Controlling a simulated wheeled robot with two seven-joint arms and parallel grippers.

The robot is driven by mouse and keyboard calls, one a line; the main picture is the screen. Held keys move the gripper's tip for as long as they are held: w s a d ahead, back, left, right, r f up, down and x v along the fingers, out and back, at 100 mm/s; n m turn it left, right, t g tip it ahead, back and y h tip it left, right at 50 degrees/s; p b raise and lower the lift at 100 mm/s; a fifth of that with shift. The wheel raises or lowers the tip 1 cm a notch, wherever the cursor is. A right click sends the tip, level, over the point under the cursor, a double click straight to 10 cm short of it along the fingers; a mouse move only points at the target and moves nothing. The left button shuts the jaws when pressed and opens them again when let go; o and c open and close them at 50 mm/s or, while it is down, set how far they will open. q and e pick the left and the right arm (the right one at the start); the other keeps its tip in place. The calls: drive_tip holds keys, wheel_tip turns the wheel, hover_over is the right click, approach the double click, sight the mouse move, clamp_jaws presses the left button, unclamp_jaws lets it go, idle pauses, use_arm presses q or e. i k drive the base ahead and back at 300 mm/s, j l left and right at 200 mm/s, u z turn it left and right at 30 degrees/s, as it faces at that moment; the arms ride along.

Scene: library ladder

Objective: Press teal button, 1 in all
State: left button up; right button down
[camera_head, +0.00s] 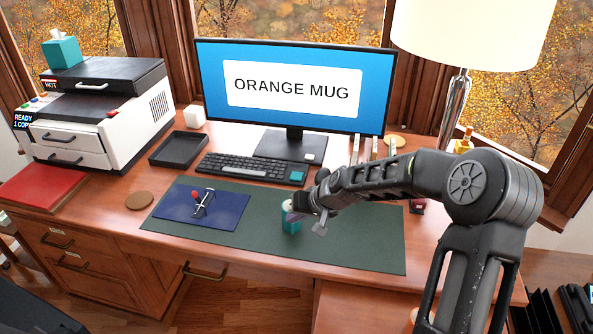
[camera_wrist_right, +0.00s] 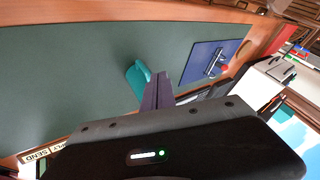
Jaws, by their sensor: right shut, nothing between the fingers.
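A teal square button (camera_head: 297,176) shows at the right end of the black keyboard (camera_head: 245,168) in the head view. A separate teal upright object (camera_head: 291,226) with a pale top stands on the green desk mat. It also shows in the wrist view (camera_wrist_right: 137,80), just beside my fingertips. My right gripper (camera_head: 294,214) is shut and empty, in front of the keyboard and close to the teal upright object; I cannot tell whether they touch. Its fingers also show in the wrist view (camera_wrist_right: 158,90). My left gripper is not in view.
A monitor (camera_head: 215,90) reading "ORANGE MUG" stands behind the keyboard. A blue pad (camera_head: 172,210) with a red-tipped item lies on the green mat (camera_head: 350,245). A black tray (camera_head: 180,149), a printer (camera_head: 110,110) and a lamp (camera_head: 455,110) stand around. The mat's right part is clear.

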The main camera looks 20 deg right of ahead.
sight(295, 175)
drive_tip(key=i+l, duration=0.3)
drive_tip(key=i, duration=0.15)
drive_tip(key=i+l, duration=0.35)
drive_tip(key=i, duration=0.05)
